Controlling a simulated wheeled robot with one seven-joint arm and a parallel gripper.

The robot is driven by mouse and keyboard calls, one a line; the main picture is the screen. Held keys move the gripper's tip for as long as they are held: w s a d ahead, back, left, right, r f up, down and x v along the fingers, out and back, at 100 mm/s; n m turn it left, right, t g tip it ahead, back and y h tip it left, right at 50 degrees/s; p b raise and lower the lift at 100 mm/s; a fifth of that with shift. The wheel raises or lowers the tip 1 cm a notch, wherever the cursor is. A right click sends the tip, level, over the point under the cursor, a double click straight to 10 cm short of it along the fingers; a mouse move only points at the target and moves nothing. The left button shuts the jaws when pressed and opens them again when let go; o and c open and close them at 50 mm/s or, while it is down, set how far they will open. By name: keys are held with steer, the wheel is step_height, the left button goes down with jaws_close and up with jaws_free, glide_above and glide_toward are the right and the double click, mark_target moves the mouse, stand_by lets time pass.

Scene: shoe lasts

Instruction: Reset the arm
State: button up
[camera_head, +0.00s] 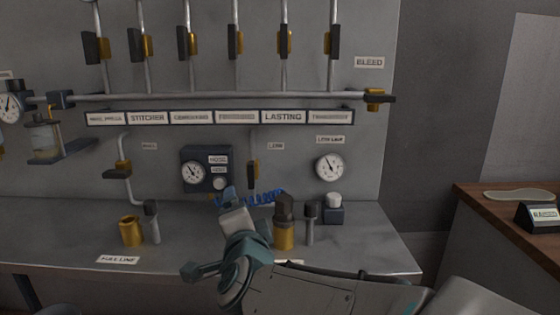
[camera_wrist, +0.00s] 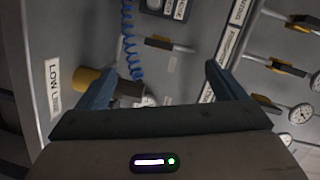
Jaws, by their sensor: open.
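My gripper (camera_wrist: 155,85) is open in the wrist view, its two blue-grey fingers spread apart with nothing held between them. In the head view my arm reaches in from the lower right, and its end is over the front of the grey bench (camera_head: 350,245). A brass fitting with a dark top (camera_head: 284,225) stands just right of my wrist in the head view. In the wrist view a brass fitting (camera_wrist: 88,80) shows beside the left finger; I cannot tell whether they touch. A blue coiled hose (camera_wrist: 130,40) hangs beyond the fingers.
A grey panel carries a row of valves on pipes (camera_head: 236,40), a horizontal pipe (camera_head: 220,97) and gauges (camera_head: 329,167). A brass cup (camera_head: 130,231) stands on the bench at left. A wooden table (camera_head: 480,205) with a sign (camera_head: 540,217) is at right.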

steer(key=s+d+n+g+h+p, duration=0.1)
steer(key=s+d+n+g+p, duration=0.5)
steer(key=d, duration=0.5)
steer(key=s+d+n+g+h+p, duration=0.2)
steer(key=s+d+n+g+p, duration=0.4)
steer(key=s+d+p, duration=0.4)
steer(key=shift+s+d+g, duration=0.65)
steer(key=shift+d+g, duration=0.05)
steer(key=shift+d, duration=0.05)
steer(key=shift+f, duration=0.1)
